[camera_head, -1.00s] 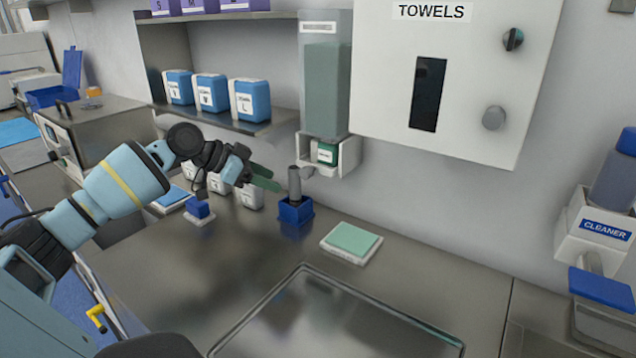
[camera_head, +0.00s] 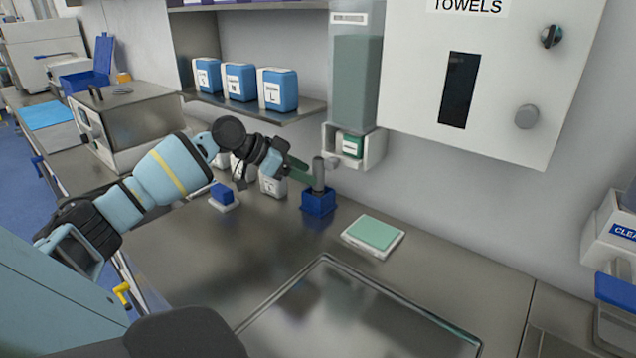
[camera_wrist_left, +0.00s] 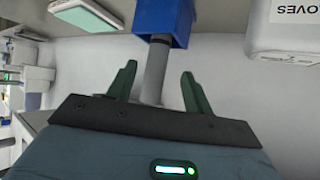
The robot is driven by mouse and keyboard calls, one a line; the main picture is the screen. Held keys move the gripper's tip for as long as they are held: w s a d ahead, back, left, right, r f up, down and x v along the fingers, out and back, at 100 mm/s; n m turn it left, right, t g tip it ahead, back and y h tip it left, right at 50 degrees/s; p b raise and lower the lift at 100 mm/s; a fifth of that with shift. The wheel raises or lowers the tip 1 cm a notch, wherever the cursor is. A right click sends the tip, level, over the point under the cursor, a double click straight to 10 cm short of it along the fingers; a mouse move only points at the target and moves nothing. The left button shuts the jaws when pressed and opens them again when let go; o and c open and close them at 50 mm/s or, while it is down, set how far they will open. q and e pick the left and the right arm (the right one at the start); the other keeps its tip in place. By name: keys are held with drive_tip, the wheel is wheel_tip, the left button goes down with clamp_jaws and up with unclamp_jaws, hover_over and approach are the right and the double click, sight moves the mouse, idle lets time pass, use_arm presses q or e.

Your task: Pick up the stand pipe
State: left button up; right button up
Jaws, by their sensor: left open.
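The stand pipe (camera_head: 318,174) is a grey upright cylinder set in a blue square base (camera_head: 318,203) on the steel counter, below the wall dispenser. My left gripper (camera_head: 301,172) comes in from the left with its green fingers at the pipe's height. In the left wrist view, the grey pipe (camera_wrist_left: 156,70) lies between the two open green fingers (camera_wrist_left: 156,88), with a gap on each side. The blue base (camera_wrist_left: 165,24) shows at the top there. My right gripper is not in view.
A white tray with a green pad (camera_head: 374,234) lies to the right of the base. A small blue block on a white base (camera_head: 223,196) stands to the left. A dispenser (camera_head: 354,146) hangs close behind the pipe. A sunken basin (camera_head: 350,310) is in front.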

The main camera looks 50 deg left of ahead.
sight(318, 177)
use_arm(q)
drive_tip(key=x, duration=0.3)
drive_tip(key=shift+w+d+r+p, duration=0.1)
drive_tip(key=shift+w+d+p, duration=0.1)
drive_tip(key=shift+d+p, duration=0.15)
drive_tip(key=shift+w+d+f, duration=0.25)
drive_tip(key=shift+w+f, duration=0.1)
drive_tip(key=shift+f, duration=0.1)
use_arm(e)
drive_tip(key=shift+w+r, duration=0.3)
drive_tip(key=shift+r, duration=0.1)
use_arm(q)
drive_tip(key=shift+c, duration=0.2)
drive_tip(key=c, duration=1.1)
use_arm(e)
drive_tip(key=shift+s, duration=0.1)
use_arm(q)
drive_tip(key=shift+o, duration=0.2)
drive_tip(key=shift+r, duration=0.1)
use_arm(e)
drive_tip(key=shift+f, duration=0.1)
